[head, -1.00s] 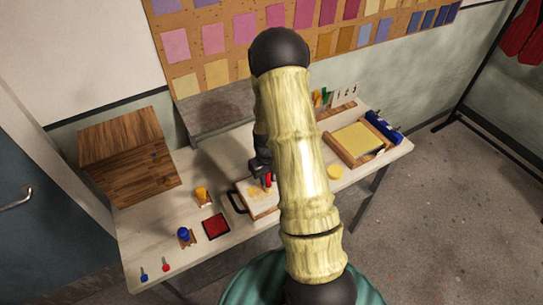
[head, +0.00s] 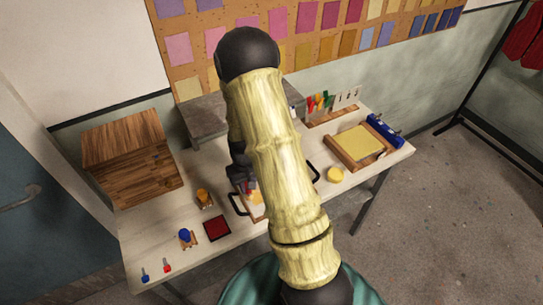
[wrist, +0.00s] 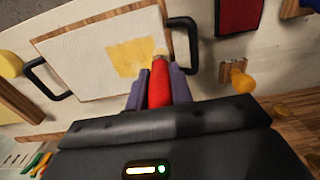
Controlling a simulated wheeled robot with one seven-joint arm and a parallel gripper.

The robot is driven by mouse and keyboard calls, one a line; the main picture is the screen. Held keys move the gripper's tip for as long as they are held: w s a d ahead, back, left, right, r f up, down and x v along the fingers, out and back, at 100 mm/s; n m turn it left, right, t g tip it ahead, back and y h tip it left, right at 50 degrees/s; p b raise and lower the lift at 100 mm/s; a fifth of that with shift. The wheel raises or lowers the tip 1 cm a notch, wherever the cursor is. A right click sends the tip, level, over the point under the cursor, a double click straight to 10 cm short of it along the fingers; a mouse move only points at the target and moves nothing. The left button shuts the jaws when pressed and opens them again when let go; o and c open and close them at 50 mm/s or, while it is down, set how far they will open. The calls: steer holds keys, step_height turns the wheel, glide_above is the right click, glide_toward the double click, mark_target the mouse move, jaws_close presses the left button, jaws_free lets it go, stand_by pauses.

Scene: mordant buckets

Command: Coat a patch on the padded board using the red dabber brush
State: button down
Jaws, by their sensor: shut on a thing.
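My gripper (wrist: 158,92) is shut on the red dabber brush (wrist: 159,80), whose red handle stands between the two purple-grey fingers. Its pale tip meets or hovers just over the padded board (wrist: 75,62); I cannot tell if it touches. The board has a white face, a wooden rim and a black handle at each end. A yellow, uneven patch (wrist: 128,56) lies on the white face, beside the brush tip. In the head view my gripper (head: 248,187) is over the board's left part, and my arm hides much of the board.
A red pad (head: 216,228), a blue-topped dabber (head: 185,236) and a yellow-topped dabber (head: 203,196) stand left of the board. A wooden box (head: 130,150) is at the back left. A yellow tray (head: 357,142), blue roller (head: 384,128) and yellow disc (head: 336,174) are at the right.

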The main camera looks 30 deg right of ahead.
steer(key=shift+s+r+p, duration=0.1)
steer(key=shift+r+p, duration=1.85)
steer(key=shift+r, duration=1)
steer(key=shift+w+a+f+b, duration=0.35)
steer(key=shift+w+b, duration=0.05)
steer(key=shift+b, duration=0.6)
steer(key=a+m+b, duration=0.1)
steer(key=b, duration=0.1)
steer(key=w+a+m+b, duration=0.1)
steer(key=a+b, duration=0.1)
steer(key=w+a+m+b, duration=0.1)
steer(key=a+b, duration=0.1)
steer(key=shift+w, duration=0.25)
